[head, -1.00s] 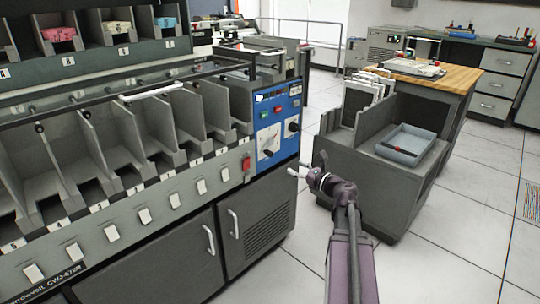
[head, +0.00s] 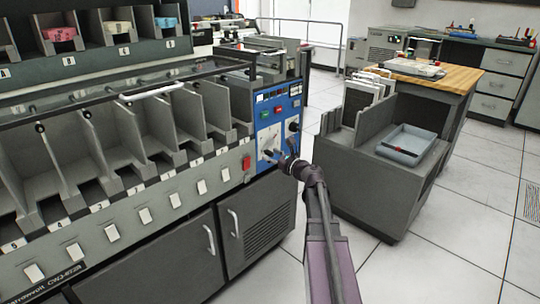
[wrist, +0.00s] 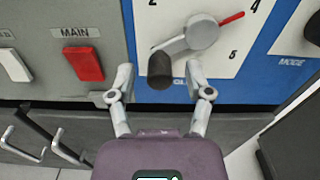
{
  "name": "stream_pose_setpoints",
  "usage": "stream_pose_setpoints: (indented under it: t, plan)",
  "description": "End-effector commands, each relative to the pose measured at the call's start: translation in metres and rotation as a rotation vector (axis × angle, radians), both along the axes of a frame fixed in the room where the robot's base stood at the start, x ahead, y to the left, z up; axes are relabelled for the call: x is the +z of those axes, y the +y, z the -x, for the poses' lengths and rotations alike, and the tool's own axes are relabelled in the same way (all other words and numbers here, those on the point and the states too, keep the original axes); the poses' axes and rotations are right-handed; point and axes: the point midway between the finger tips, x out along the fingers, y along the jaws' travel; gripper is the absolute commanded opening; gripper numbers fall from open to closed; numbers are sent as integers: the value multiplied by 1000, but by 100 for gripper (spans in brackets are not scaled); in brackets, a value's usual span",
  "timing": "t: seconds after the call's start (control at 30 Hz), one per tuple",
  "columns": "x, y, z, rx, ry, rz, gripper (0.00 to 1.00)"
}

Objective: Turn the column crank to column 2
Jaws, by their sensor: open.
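The column crank (wrist: 203,32) sits on a white dial plate (wrist: 218,66) on the blue panel. It has a round grey hub, a grey arm slanting down-left and a black knob (wrist: 159,70) at the arm's end. Its red pointer (wrist: 232,18) points up-right, toward the 4. The 2 shows at upper left and the 5 at lower right. My gripper (wrist: 159,76) is open, with one finger on each side of the knob and visible gaps between. In the head view my gripper (head: 283,161) is in front of the panel, partly covering the crank.
A red MAIN switch (wrist: 83,63) is left of the dial. A black MODE knob (wrist: 313,28) is to the right. Cabinet door handles (wrist: 27,144) lie below. A grey cart with a tray (head: 407,144) stands right of the panel, with open floor in front.

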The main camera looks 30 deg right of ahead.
Motion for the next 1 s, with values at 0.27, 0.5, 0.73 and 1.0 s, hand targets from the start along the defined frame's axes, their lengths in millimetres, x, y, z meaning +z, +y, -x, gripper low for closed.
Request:
stream_pose_setpoints:
  t: [0.27, 0.5, 0.73, 1.0]
  plan:
    - [0, 2, -7, -1, 0, 0, 65]
    - [0, 2, -6, -1, 0, 0, 47]
    - [0, 2, -6, -1, 0, 0, 0]
    - [0, 2, -7, -1, 0, 1, 0]
